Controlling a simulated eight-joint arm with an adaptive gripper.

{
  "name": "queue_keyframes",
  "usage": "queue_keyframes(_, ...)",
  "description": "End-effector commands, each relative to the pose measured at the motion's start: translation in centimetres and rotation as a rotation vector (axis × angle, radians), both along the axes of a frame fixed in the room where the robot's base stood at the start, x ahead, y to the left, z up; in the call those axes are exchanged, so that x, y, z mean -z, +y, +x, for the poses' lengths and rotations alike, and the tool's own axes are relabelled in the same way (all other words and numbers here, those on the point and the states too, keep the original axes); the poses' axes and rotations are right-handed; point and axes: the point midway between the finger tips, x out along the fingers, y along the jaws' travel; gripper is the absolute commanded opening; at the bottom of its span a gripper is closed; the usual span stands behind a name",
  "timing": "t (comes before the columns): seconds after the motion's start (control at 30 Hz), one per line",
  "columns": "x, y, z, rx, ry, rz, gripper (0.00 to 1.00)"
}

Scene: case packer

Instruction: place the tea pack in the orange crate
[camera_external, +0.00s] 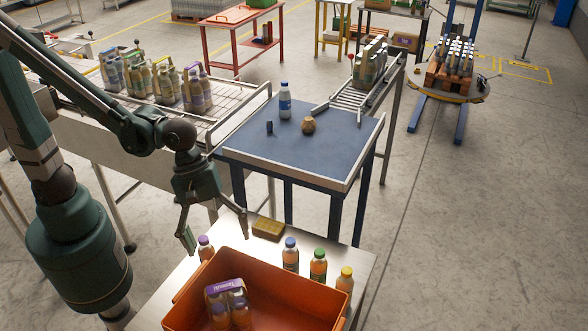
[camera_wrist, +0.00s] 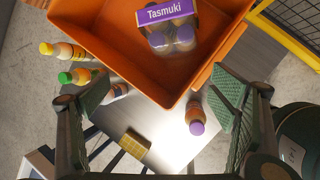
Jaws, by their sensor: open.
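The tea pack (camera_external: 241,312), with a purple "Tasmuki" label and purple-capped bottles, is inside the orange crate (camera_external: 290,277). In the wrist view the pack (camera_wrist: 165,13) shows at the top, within the crate walls (camera_wrist: 88,28). The pack looks roughly upright; its base is hidden. My gripper (camera_external: 215,236) is open and empty, above the table at the crate's far side, apart from the pack. In the wrist view its two green fingers (camera_wrist: 160,85) are spread wide with nothing between them gripped.
A loose purple-capped bottle (camera_external: 205,249) stands beside the crate near my gripper. Blue-capped (camera_external: 291,256), green-capped (camera_external: 318,266) and yellow-capped (camera_external: 345,281) bottles stand along its right side. A yellow block (camera_external: 268,228) lies behind the crate. More packs (camera_external: 198,92) stand on the conveyor.

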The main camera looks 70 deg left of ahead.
Motion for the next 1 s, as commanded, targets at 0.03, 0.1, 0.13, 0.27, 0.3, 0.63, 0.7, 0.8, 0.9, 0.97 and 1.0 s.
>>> queue_keyframes(0.03, -0.6, 1.4, 0.1, 0.025, -0.029, 0.01, 0.85)
queue_keyframes(0.1, -1.3, 3.1, 0.4, 0.073, -0.076, 0.027, 0.85)
queue_keyframes(0.13, -1.6, 3.8, 0.5, 0.094, -0.096, 0.036, 0.85)
queue_keyframes(0.27, -2.9, 6.9, 0.7, 0.184, -0.179, 0.076, 0.85)
queue_keyframes(0.3, -3.3, 7.9, 0.8, 0.21, -0.203, 0.09, 0.85)
queue_keyframes(0.63, -5.9, 15.6, 0.3, 0.442, -0.388, 0.233, 0.85)
queue_keyframes(0.7, -6.4, 17.2, 0.1, 0.493, -0.423, 0.268, 0.85)
queue_keyframes(0.8, -7.0, 19.5, -0.3, 0.565, -0.468, 0.322, 0.85)
queue_keyframes(0.9, -7.6, 21.6, -0.9, 0.639, -0.511, 0.38, 0.85)
queue_keyframes(0.97, -7.9, 22.9, -1.3, 0.684, -0.532, 0.415, 0.85)
queue_keyframes(1.0, -8.1, 23.8, -1.5, 0.713, -0.547, 0.439, 0.85)
